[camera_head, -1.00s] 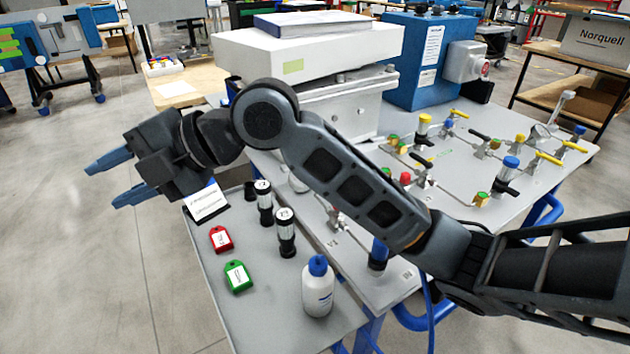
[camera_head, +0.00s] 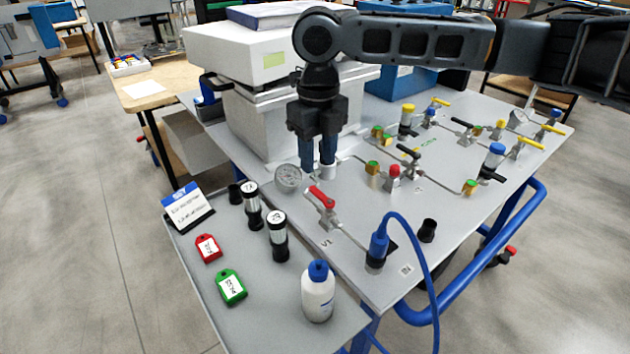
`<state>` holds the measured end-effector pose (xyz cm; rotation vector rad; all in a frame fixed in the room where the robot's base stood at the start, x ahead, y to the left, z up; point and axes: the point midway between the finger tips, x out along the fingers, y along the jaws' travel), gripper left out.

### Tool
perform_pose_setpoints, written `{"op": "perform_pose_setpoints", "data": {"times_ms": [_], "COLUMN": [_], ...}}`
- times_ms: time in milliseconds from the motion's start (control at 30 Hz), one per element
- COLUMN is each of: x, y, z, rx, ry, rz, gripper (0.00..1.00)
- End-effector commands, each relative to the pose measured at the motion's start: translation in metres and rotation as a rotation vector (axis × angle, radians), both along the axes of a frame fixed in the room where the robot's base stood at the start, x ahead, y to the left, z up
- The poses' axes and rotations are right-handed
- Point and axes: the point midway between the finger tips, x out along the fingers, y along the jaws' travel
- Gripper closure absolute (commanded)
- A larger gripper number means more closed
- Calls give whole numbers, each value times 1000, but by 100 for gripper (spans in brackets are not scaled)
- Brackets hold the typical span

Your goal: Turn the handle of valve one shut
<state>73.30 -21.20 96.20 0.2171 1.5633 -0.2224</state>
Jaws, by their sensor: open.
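Valve one has a red lever handle (camera_head: 321,196) on a metal body (camera_head: 328,216). A "V1" mark is on the grey bench top just in front of it. The handle slants from upper left to lower right, at an angle to the pipe that runs toward the blue-capped fitting. My gripper (camera_head: 317,170) points straight down with its two blue fingers apart, open and empty. In the picture its fingertips are just above the red handle, with a small gap. I cannot tell their exact height over the bench.
A round gauge (camera_head: 288,179) stands close left of the fingers. A blue-capped fitting (camera_head: 376,246) with a blue hose is at front right. Several valves with yellow or black handles fill the right. A side shelf (camera_head: 262,318) holds tags, black-and-white cylinders and a white bottle (camera_head: 318,292).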

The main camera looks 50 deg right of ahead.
Motion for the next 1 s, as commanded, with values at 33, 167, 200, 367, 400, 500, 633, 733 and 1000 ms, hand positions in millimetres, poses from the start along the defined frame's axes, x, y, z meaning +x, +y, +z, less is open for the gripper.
{"op": "perform_pose_setpoints", "data": {"times_ms": [33, 167, 200, 367, 400, 500, 633, 733, 1000], "x": [0, 0, 0, 1, 1, 1, 1, 1, 1], "y": [1, 1, 2, 2, 2, 2, 2, 2, 2], "z": [-7, -28, -35, -55, -59, -65, -68, -68, -68], "rx": [2, 3, 3, 3, 4, 3, 2, 2, 3], "ry": [0, 0, 1, -1, -2, -2, -3, -4, -4], "rz": [0, 0, 0, 0, 0, 0, 0, 0, 0], "gripper": [57, 57, 57, 57, 57, 57, 57, 57, 76]}}
